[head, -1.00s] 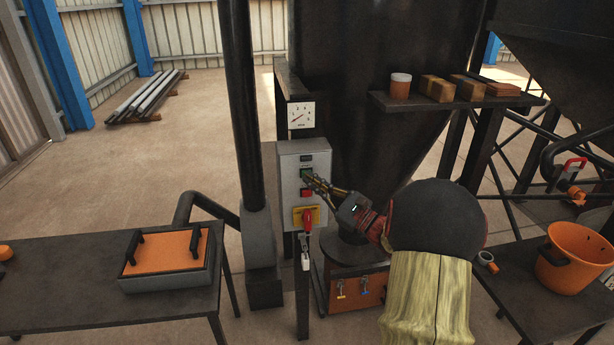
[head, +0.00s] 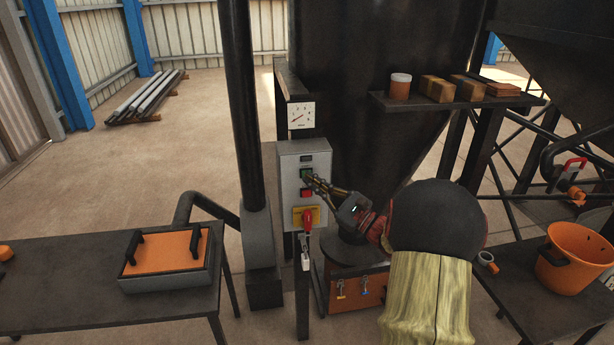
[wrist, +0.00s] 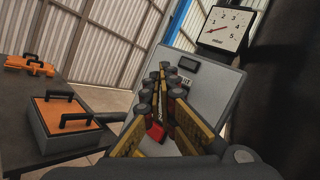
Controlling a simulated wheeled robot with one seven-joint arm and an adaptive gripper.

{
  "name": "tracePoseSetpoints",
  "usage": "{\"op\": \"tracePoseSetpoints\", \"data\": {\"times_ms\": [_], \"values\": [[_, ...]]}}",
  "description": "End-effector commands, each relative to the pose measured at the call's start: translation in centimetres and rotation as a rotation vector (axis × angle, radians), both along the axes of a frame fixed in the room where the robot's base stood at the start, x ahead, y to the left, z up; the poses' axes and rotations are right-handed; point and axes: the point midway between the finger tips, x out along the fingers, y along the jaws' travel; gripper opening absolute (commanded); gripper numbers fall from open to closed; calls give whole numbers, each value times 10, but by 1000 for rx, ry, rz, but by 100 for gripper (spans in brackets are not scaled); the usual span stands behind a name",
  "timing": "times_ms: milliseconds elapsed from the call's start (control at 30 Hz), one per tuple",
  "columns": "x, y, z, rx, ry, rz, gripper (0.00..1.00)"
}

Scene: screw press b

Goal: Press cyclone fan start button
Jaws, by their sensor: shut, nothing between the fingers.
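A grey control box (head: 288,189) stands on a post in front of the dark cyclone body. It carries a green button (head: 306,174), a red button (head: 306,193) below it, and a red-handled switch on a yellow plate (head: 297,215). My gripper (head: 309,180) is shut and empty, its tips at the box front beside the green button. I cannot tell whether they touch it. In the wrist view my gripper (wrist: 164,70) points at the control box (wrist: 212,88) and hides the green button. The red button (wrist: 156,131) shows between the fingers.
A dial gauge (head: 301,115) sits above the box, and a black vertical pipe (head: 243,110) stands to its left. A shelf (head: 450,101) with a jar and blocks is at right. An orange-topped case (head: 166,258) lies on the left table.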

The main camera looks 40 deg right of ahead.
Motion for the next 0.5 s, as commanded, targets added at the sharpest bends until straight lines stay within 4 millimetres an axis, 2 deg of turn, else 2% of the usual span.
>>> {"op": "tracePoseSetpoints", "data": {"times_ms": [500], "values": [[7, -4, 0, 1, 0, 0, 0]]}}
